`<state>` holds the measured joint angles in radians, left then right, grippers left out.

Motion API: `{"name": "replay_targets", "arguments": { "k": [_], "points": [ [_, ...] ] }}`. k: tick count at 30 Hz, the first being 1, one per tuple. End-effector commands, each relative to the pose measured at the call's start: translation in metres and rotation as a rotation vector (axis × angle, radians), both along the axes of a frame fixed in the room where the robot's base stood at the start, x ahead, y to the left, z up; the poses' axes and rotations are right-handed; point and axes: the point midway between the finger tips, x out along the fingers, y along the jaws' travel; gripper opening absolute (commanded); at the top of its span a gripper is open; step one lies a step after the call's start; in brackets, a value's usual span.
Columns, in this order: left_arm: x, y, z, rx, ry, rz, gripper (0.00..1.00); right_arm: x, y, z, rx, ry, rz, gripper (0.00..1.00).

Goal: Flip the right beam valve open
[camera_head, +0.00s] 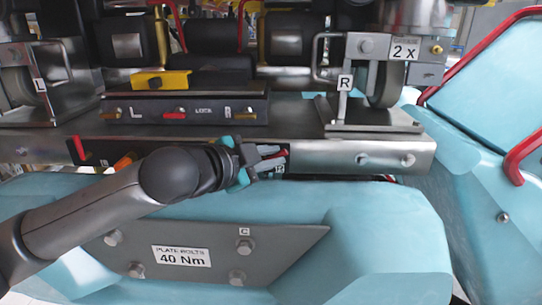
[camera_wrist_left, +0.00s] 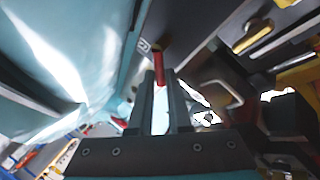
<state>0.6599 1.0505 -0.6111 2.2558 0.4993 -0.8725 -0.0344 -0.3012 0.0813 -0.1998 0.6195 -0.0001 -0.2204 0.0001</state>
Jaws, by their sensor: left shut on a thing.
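The right beam valve's red handle (camera_head: 280,154) is at the front face of the steel beam (camera_head: 335,160), by a small R label (camera_head: 279,169). My left gripper (camera_head: 272,159) reaches it from the left and front, and its fingers partly hide the handle. In the left wrist view, the red handle (camera_wrist_left: 158,66) shows between the tips of my left gripper (camera_wrist_left: 159,78), which is shut on it. The valve body is mostly hidden. My right gripper is in neither view.
Another red handle (camera_head: 79,149) and an orange handle (camera_head: 124,162) are further left on the beam. A panel with small levers (camera_head: 185,110) sits above. A teal body with a bolted plate (camera_head: 200,250) lies below. Red rails (camera_head: 520,155) stand at the right.

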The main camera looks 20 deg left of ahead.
Motion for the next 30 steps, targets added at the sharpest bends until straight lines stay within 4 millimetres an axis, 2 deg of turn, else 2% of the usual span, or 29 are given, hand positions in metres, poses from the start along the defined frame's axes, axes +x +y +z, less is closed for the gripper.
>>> {"name": "replay_targets", "arguments": {
  "k": [8, 21, 30],
  "points": [
    [0.002, -0.004, -0.001, 0.122, 0.032, -0.001, 0.00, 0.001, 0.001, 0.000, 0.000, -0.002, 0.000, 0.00],
    [0.003, -0.010, -0.010, 0.414, 0.118, 0.000, 0.00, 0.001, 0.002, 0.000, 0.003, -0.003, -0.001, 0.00],
    [0.003, -0.011, -0.014, 0.519, 0.150, 0.001, 0.00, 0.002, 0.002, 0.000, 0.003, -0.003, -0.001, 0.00]
  ]
}}
